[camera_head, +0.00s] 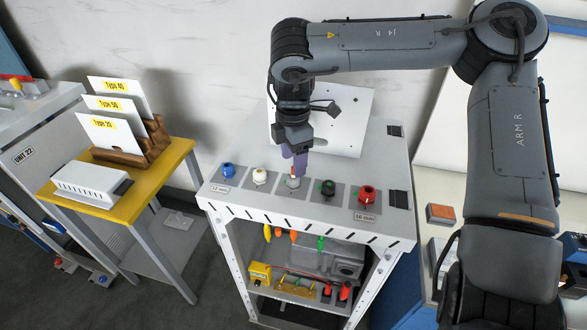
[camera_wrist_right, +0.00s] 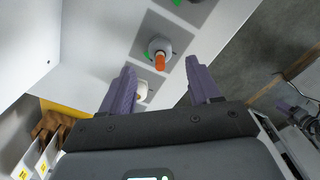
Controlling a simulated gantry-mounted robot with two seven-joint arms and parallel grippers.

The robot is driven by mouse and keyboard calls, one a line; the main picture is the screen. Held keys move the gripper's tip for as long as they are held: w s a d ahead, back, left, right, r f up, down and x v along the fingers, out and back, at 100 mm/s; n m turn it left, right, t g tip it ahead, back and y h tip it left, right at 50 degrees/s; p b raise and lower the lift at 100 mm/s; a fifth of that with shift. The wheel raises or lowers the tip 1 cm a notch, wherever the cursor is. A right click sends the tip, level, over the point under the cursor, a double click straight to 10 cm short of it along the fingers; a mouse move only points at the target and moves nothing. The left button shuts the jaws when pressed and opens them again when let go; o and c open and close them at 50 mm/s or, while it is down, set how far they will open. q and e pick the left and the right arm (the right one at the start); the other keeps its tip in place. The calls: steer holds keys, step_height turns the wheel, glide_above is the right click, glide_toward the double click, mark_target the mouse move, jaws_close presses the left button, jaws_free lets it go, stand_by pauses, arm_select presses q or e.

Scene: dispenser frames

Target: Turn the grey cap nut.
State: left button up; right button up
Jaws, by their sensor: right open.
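The grey cap nut (camera_head: 292,183) is the middle one in a row of caps on the white dispenser stand. It has an orange tip and sits on a grey square plate. In the right wrist view the nut (camera_wrist_right: 155,48) shows ahead of the finger gap. My right gripper (camera_head: 294,165) points down over the nut and partly hides it in the head view. Its purple fingers (camera_wrist_right: 160,66) are apart with nothing between them. The nut appears just beyond the fingertips; I cannot tell the exact gap.
Blue (camera_head: 228,170), white (camera_head: 260,176), black-green (camera_head: 328,188) and red (camera_head: 367,194) caps flank the nut closely. A white upright panel (camera_head: 347,115) stands behind. A yellow table (camera_head: 165,170) with type cards is at left.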

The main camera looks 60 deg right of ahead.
steer(key=shift+r, duration=2.65)
